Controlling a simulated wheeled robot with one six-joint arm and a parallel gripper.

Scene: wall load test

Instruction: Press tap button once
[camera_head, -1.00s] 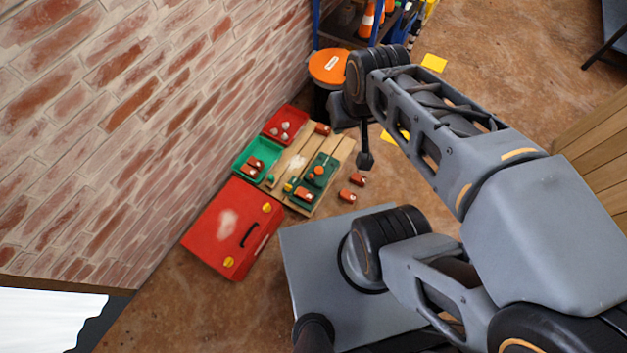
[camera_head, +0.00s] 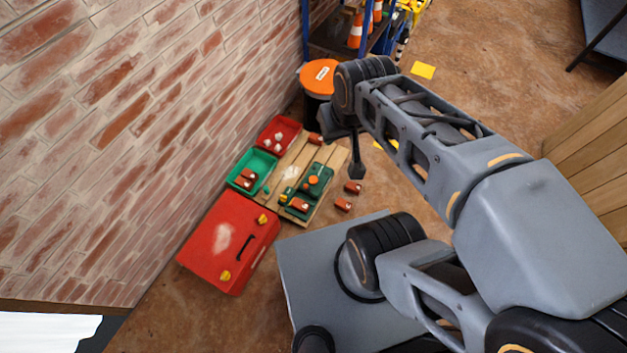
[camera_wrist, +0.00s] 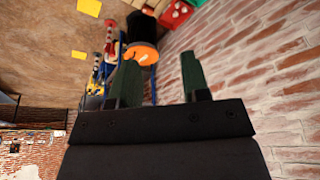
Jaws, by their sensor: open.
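A green device (camera_head: 314,186) with an orange round knob (camera_head: 313,181) on top lies on the wooden pallet in the head view; I cannot tell for sure whether this knob is the tap button. A small brick-coloured block (camera_head: 299,204) sits at its near end. In the head view my arm reaches over the floor to the right of the pallet, and my gripper's tip hangs beside the pallet's right side, apart from the device. In the wrist view my gripper (camera_wrist: 158,84) is open and empty, its two dark green fingers apart.
The pallet (camera_head: 326,157) stands along the brick wall (camera_head: 130,130), with a red tray (camera_head: 266,131), a green tray (camera_head: 236,177) and a red case (camera_head: 213,240) beside it. Loose blocks (camera_head: 344,204) lie on the floor. An orange-lidded bin (camera_head: 318,78) stands behind.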

